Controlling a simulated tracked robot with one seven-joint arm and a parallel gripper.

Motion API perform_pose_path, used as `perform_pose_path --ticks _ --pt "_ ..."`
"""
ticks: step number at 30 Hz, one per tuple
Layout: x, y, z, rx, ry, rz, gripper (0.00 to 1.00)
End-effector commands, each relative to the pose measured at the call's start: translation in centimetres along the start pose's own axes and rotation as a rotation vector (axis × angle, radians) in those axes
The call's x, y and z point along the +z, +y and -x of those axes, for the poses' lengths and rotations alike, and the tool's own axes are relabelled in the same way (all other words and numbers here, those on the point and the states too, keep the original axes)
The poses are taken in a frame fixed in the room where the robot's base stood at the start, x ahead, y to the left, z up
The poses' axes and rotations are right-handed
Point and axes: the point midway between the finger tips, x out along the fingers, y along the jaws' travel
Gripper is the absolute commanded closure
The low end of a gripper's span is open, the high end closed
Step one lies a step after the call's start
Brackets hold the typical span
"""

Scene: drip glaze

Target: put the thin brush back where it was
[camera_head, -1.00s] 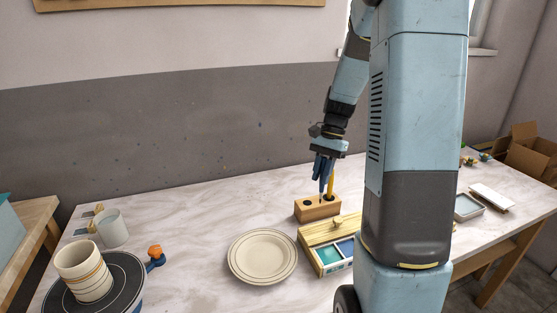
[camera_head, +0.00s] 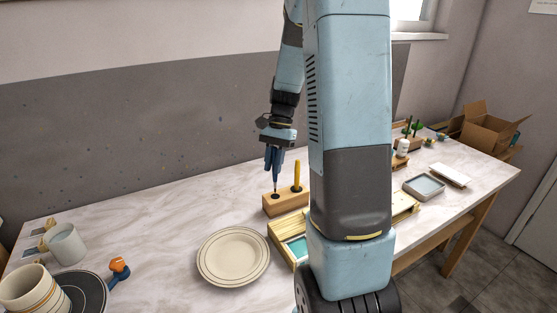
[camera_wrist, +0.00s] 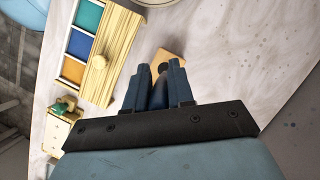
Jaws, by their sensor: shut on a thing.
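My gripper (camera_head: 274,162) is shut on the thin brush (camera_head: 275,184), pointing down above the wooden brush block (camera_head: 283,207). The brush's dark lower end hangs upright below the fingers and meets the block's left hole in this view. I cannot tell whether its tip is inside or just above the hole. A thick yellow brush (camera_head: 297,174) stands in the right hole.
A wooden glaze box (camera_head: 281,241) lies in front of the block, partly behind my arm. A striped plate (camera_head: 233,256) is front left. A cup (camera_head: 67,244) and a mug on a dark wheel are further left. A shallow tray (camera_head: 424,187) is at right.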

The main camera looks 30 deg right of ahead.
Motion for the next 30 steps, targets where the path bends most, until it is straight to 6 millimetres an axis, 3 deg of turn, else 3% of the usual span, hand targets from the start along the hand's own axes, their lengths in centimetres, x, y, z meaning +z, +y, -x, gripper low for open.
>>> perform_pose_path --ticks 18,30 --pt "-2.0 0.0 -4.9 0.001 -0.001 -0.001 1.00" --pt "-2.3 0.0 -5.5 0.000 0.000 -0.001 1.00"
